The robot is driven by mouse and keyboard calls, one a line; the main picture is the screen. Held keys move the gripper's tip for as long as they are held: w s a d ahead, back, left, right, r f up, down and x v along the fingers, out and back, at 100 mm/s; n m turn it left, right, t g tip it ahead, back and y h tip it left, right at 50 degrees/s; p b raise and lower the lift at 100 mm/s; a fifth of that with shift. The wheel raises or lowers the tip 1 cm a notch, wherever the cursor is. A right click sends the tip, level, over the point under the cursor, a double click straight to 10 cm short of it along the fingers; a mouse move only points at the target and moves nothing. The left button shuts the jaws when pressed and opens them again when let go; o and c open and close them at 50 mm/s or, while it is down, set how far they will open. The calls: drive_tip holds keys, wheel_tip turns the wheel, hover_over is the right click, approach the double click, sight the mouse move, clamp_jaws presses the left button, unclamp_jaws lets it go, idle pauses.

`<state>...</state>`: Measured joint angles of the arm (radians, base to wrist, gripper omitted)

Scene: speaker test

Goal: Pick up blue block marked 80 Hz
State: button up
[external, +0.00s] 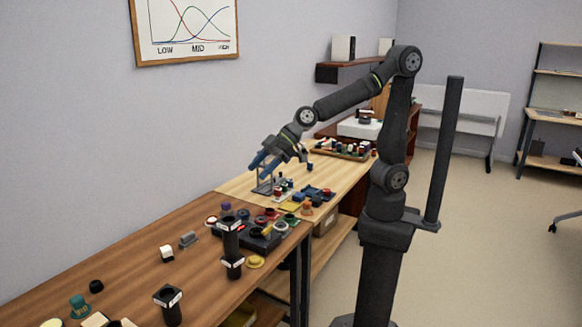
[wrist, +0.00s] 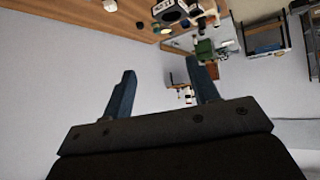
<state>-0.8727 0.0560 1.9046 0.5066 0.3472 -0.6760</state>
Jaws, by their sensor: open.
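My gripper (external: 262,160) is over the far part of the wooden bench in the external view, above and beside a small grey metal frame (external: 264,184). In the wrist view its two blue-grey fingers (wrist: 163,76) are spread apart with nothing between them. I cannot make out a block with a readable 80 Hz mark in either view. A small dark blue item (external: 310,167) shows to the right of the gripper, and a blue piece (external: 313,192) lies lower on the bench among other parts. Neither can be confirmed as the marked block.
Many small coloured parts crowd the bench around a dark tray (external: 262,240). Black cylinders (external: 231,238) stand at its near side. A wooden tray (external: 345,151) of small items is at the far end. A wall (external: 90,150) runs along the bench's left side.

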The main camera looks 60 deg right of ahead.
drive_tip(key=w+a+f+n+g+h, duration=0.2)
drive_tip(key=w+f+h, duration=0.3)
drive_tip(key=w+f, duration=0.15)
drive_tip(key=w+a+f+n+g+h, duration=0.25)
drive_tip(key=w+f+h, duration=0.2)
drive_tip(key=f, duration=0.35)
drive_tip(key=shift+m+y, duration=0.25)
drive_tip(key=shift+m, duration=0.1)
wheel_tip(320, 180, down, 12)
drive_tip(key=f, duration=0.5)
drive_tip(key=shift+w+f, duration=0.1)
drive_tip(key=shift+w, duration=0.15)
drive_tip(key=c, duration=1.1)
